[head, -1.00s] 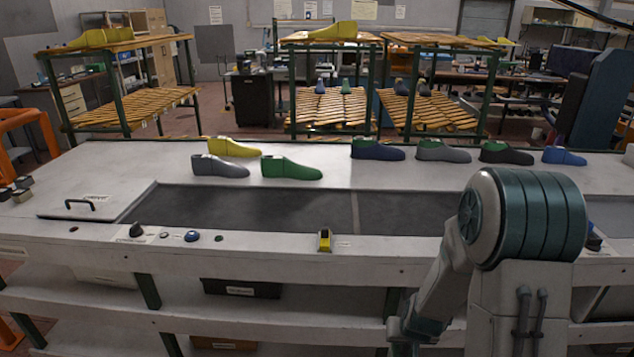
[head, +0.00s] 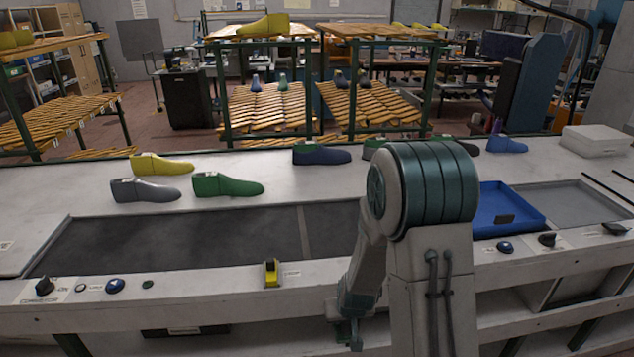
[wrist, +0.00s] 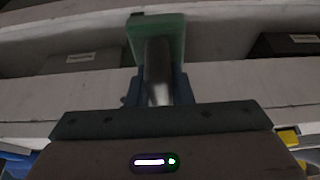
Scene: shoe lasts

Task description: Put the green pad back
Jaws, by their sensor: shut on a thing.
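In the wrist view the green pad (wrist: 172,28) is a flat green block on a grey, rounded stem. My gripper (wrist: 158,88) is shut on this stem, with its dark fingers on both sides of it. The pad sits beyond the fingertips, in front of the pale bench shelves. In the head view my arm hangs down in front of the bench. The pad cannot be made out there, and the place it belongs to cannot be told.
A blue tray (head: 513,222) lies on the bench, right of my arm. Several shoe lasts, including a green last (head: 228,185) and a yellow last (head: 162,164), stand behind the dark belt (head: 170,245). A yellow-and-black device (head: 271,272) sits on the front edge.

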